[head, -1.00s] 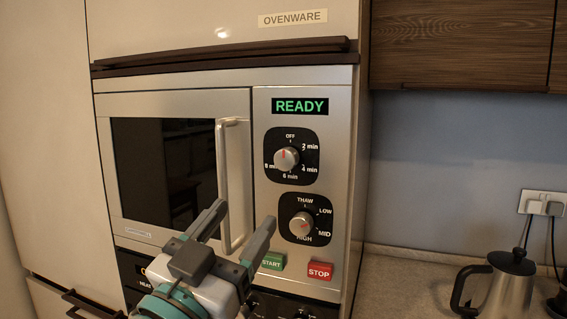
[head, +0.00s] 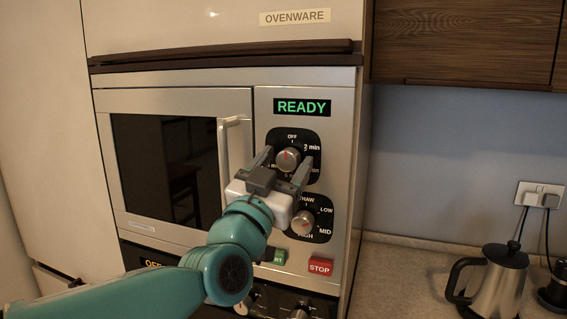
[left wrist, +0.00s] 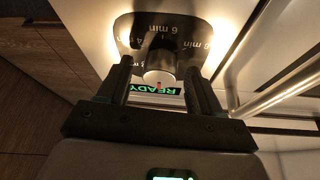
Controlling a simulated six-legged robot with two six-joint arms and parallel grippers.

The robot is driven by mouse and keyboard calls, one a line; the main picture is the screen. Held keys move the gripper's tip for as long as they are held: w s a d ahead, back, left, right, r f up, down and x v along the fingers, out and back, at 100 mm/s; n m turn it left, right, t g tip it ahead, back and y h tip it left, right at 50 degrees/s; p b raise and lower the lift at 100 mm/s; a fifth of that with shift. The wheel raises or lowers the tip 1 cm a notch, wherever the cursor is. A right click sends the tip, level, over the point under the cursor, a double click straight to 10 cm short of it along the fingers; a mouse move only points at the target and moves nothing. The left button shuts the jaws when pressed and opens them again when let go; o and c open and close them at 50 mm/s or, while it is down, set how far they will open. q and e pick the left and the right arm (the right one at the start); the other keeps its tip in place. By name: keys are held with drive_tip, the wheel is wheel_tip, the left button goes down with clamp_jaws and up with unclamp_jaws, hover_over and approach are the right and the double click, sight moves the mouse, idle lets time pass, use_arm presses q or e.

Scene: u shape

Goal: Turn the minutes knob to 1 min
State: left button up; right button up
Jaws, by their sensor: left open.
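The minutes knob (head: 288,158) is a round silver dial on a black plate, with labels OFF, 2 min and others around it. Its red mark points up towards OFF. My left gripper (head: 285,163) is open in front of the plate, its fingers at the left and right of the knob. In the left wrist view, upside down, the knob (left wrist: 160,66) shows between the open fingers (left wrist: 158,76), apparently with gaps. The gripper hides part of the plate's lower labels. My right gripper is not in view.
The microwave display (head: 302,107) reads READY. The lower power knob (head: 302,222) sits just below my gripper. The door handle (head: 225,155) stands out close to its left. A green START button (head: 279,257) and red STOP button (head: 320,267) are lower. A kettle (head: 497,280) stands at right.

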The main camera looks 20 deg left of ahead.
use_arm(q)
drive_tip(key=shift+w+f, duration=0.1)
drive_tip(key=shift+w, duration=0.05)
drive_tip(key=shift+c, duration=1.2)
drive_tip(key=c, duration=0.8)
drive_tip(key=shift+a+f+m+g+h+b, duration=0.1)
drive_tip(key=shift+m+g+h+b, duration=0.1)
drive_tip(key=shift+m+h+b, duration=0.65)
drive_tip(key=shift+m+g+h+b, duration=0.25)
drive_tip(key=shift+m+b, duration=0.2)
drive_tip(key=shift+m, duration=0.9)
drive_tip(key=shift+m+g+h+b, duration=0.45)
drive_tip(key=shift+m+h+b, duration=0.15)
drive_tip(key=shift+m, duration=1.2)
